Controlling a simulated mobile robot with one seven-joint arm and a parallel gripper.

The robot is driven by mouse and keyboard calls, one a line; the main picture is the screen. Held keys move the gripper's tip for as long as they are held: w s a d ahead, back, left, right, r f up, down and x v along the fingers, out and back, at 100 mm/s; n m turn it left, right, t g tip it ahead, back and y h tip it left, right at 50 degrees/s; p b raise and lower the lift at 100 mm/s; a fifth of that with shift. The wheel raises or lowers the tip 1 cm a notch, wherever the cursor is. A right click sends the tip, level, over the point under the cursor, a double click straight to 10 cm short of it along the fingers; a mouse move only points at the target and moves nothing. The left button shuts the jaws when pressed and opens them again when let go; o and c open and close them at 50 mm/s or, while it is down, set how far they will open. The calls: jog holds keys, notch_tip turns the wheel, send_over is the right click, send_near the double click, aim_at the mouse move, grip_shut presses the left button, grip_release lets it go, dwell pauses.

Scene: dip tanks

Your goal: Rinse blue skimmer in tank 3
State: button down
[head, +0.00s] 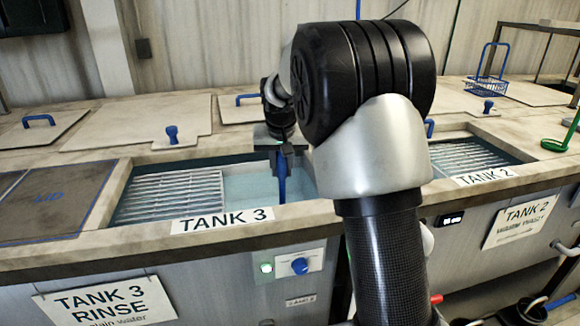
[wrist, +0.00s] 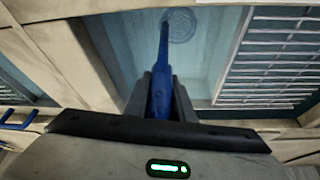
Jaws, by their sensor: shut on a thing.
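My gripper (head: 284,150) is over the open right part of tank 3 (head: 222,220), shut on the handle of the blue skimmer (head: 282,188). The handle points down into the pale blue water (head: 240,184). In the wrist view the blue handle (wrist: 163,50) runs from between my gripper's fingers (wrist: 160,92) toward the tank. A round mesh disc (wrist: 181,25) shows at its far end, seemingly under the water. In the head view the tank's front edge hides the skimmer's lower end.
A slatted rack (head: 170,196) covers the left part of tank 3. A lid (head: 50,203) lies left of it. Tank 2 (head: 485,176) is at the right, with a green ladle (head: 556,145) beside it. A blue wire basket (head: 487,87) stands behind. My arm hides the middle.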

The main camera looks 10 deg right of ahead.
jog(key=shift+a, duration=0.3)
jog(key=shift+d, duration=1.1)
notch_tip(320, 180, up, 18)
jog(key=p, duration=1.1)
jog(key=shift+s, duration=0.1)
